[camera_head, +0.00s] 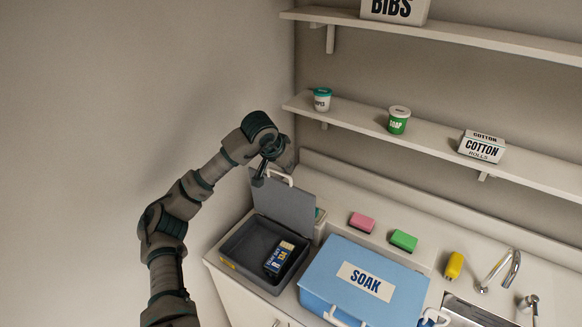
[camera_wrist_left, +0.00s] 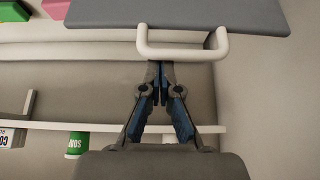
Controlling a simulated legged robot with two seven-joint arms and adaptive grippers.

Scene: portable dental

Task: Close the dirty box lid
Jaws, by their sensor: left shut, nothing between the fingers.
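The dirty box (camera_head: 240,262) is a grey open box on the counter at the left, with a small blue and white pack (camera_head: 279,257) inside. Its grey lid (camera_head: 287,208) stands raised at the back, with a white handle (camera_head: 279,176) on its upper edge. My left gripper (camera_head: 258,182) is at the lid's top left, close to the handle. In the left wrist view, my left gripper (camera_wrist_left: 160,68) is shut and empty, its tips beside the white handle (camera_wrist_left: 182,52). I cannot tell whether they touch it. My right gripper is not in view.
A blue SOAK box (camera_head: 330,268) stands shut right of the dirty box. Pink (camera_head: 361,222), green (camera_head: 403,240) and yellow (camera_head: 454,265) items lie behind it, near the sink faucet (camera_head: 502,268). Shelves (camera_head: 430,148) with cups and boxes hang above. A wall borders the left.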

